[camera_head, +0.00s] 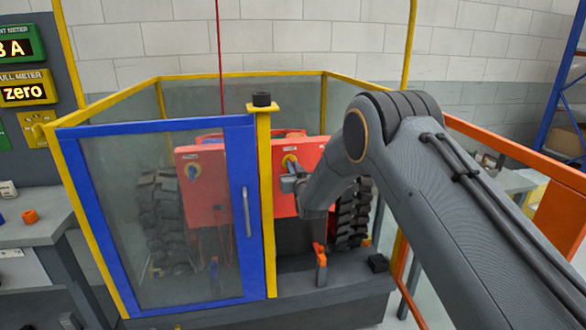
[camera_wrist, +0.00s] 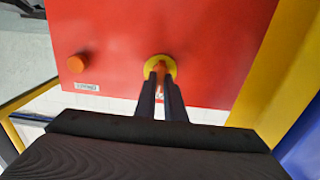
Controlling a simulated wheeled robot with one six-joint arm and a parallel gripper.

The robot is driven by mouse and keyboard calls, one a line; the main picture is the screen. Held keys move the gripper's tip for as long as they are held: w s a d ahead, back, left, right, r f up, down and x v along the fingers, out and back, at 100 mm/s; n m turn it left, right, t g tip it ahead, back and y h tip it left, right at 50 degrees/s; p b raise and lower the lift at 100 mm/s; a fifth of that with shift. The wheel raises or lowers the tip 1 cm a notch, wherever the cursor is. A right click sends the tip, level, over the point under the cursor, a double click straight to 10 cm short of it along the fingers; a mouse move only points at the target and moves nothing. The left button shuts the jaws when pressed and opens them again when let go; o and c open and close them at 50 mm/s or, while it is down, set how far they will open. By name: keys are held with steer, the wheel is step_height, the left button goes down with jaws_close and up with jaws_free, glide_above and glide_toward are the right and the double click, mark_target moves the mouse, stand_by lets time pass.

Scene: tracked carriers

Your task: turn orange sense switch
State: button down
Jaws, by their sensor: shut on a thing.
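The orange sense switch (camera_wrist: 160,67) sits on a round yellow collar (camera_wrist: 151,63) on a red panel (camera_wrist: 205,50). My gripper (camera_wrist: 160,78) is shut on the orange switch, with one dark finger on each side of it. In the head view my gripper (camera_head: 288,178) is at the red box (camera_head: 312,152), just below the yellow collar (camera_head: 289,160). The orange handle itself is hidden there by my gripper. How far the switch is turned is hard to tell.
An orange button (camera_wrist: 76,63) is on the same panel in the wrist view. A blue-framed glass door (camera_head: 240,135) stands left of my gripper, with a yellow post (camera_head: 264,200) close beside it. An orange rail (camera_head: 510,150) is at right.

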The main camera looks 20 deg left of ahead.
steer(key=shift+b, duration=0.3)
steer(key=shift+w+d+f+m+b, duration=0.1)
steer(key=shift+m+b, duration=2.5)
steer(key=shift+m, duration=0.35)
steer(key=shift+s+d+f+m+b, duration=0.1)
steer(key=shift+m+b, duration=2.55)
steer(key=shift+m, duration=0.25)
steer(key=shift+w+d+f+m+b, duration=0.1)
steer(key=shift+m+b, duration=2.5)
steer(key=shift+m, duration=0.35)
steer(key=c, duration=1.8)
jaws_free()
steer(key=shift+c, duration=0.2)
steer(key=shift+r, duration=0.1)
